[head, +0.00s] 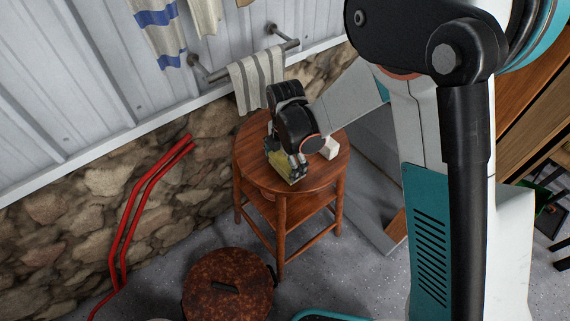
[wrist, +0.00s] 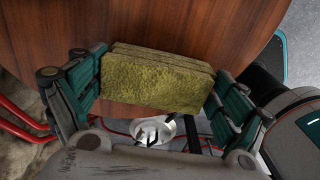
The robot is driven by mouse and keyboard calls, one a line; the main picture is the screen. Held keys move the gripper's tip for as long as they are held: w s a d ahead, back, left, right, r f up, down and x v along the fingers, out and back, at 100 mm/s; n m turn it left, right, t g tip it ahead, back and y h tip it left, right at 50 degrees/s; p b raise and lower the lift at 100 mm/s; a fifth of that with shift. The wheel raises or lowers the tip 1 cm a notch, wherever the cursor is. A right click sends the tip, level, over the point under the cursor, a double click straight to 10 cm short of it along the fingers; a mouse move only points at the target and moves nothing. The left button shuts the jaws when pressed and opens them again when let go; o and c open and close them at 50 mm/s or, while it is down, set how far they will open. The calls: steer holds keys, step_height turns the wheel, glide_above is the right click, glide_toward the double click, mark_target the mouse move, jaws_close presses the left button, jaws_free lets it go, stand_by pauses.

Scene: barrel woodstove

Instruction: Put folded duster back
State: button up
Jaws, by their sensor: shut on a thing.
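The folded duster (wrist: 155,84) is a thick olive-yellow block of stacked layers. In the wrist view it sits between the two fingers of my gripper (wrist: 158,95), which touch its left and right ends. In the head view the duster (head: 286,169) shows under my gripper (head: 287,165), over the top of a round wooden stool (head: 318,176). I cannot tell whether the duster rests on the stool top or is held just above it. The stool top (wrist: 190,30) fills the upper part of the wrist view.
A small white block (head: 330,149) lies on the stool, right of my gripper. A striped towel (head: 257,79) hangs on a wall rail behind. A red tubular frame (head: 135,220) stands left. A rusty round lid (head: 228,285) is in front. A stone wall (head: 100,190) runs behind.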

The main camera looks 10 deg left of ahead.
mark_target(285, 160)
steer(key=shift+c, duration=0.5)
steer(key=o, duration=0.8)
steer(key=shift+o, duration=0.2)
steer(key=shift+r, duration=0.1)
step_height(285, 160, up, 12)
steer(key=p, duration=0.4)
